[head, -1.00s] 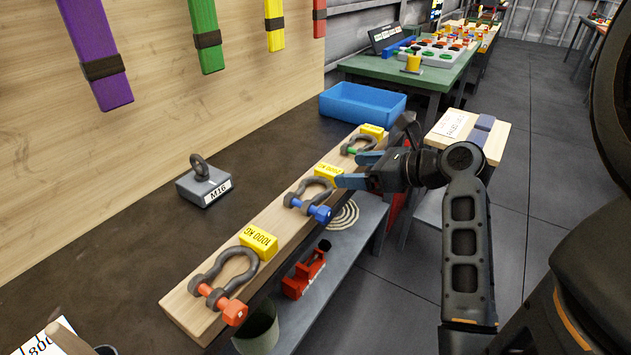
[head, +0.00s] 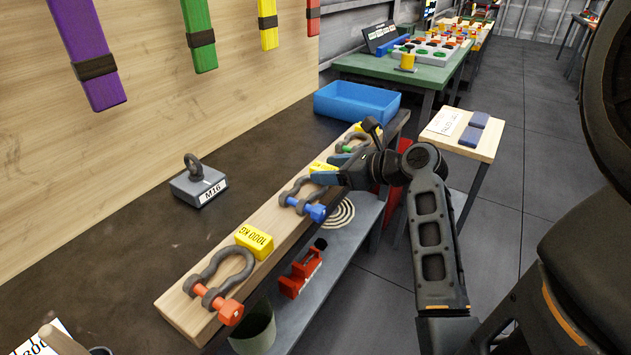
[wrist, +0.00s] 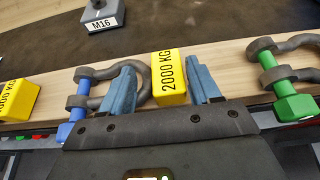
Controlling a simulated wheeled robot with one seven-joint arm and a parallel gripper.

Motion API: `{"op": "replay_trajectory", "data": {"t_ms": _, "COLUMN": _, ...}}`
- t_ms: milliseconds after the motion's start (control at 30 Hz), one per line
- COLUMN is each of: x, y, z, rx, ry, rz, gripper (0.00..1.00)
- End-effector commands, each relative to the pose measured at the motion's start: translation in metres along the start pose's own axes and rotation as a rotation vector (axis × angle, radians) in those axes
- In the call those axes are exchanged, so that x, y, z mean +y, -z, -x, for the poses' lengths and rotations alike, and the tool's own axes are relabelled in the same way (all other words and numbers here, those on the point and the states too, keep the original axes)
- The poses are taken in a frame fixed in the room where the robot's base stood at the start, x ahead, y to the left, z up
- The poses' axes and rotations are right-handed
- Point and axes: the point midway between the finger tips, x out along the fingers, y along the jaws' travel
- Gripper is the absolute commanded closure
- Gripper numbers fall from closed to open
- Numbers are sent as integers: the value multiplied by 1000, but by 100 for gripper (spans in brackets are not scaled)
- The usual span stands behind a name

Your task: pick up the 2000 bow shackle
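The bow shackle with a blue pin (head: 300,200) lies on the wooden board, and the yellow 2000 KG block (wrist: 169,78) sits beside its bow. The shackle also shows in the wrist view (wrist: 82,88). My gripper (head: 328,169) is over this block at the bow end of the shackle. In the wrist view my gripper (wrist: 161,66) is open, with blue fingers spread and the block seen between them. The left finger covers part of the bow; I cannot tell whether it touches. No shackle is held.
On the same board (head: 184,312) lie an orange-pin shackle (head: 218,285) by the 1000 KG block (head: 254,240) and a green-pin shackle (wrist: 290,85). An M16 eye weight (head: 198,184) and a blue bin (head: 357,104) stand on the dark bench.

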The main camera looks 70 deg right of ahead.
Motion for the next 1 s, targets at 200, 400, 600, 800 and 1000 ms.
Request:
{"op": "replay_trajectory", "data": {"t_ms": 200, "x": 0, "y": 0, "z": 0, "rx": 0, "ry": 0, "rz": 0, "gripper": 60}}
{"op": "replay_trajectory", "data": {"t_ms": 400, "x": 0, "y": 0, "z": 0, "rx": 1, "ry": 0, "rz": 1, "gripper": 79}}
{"op": "replay_trajectory", "data": {"t_ms": 600, "x": 0, "y": 1, "z": 0, "rx": 2, "ry": 0, "rz": 1, "gripper": 98}}
{"op": "replay_trajectory", "data": {"t_ms": 800, "x": 0, "y": 0, "z": 0, "rx": 1, "ry": 1, "rz": 2, "gripper": 99}}
{"op": "replay_trajectory", "data": {"t_ms": 1000, "x": 0, "y": -6, "z": 3, "rx": 1, "ry": 1, "rz": 3, "gripper": 100}}
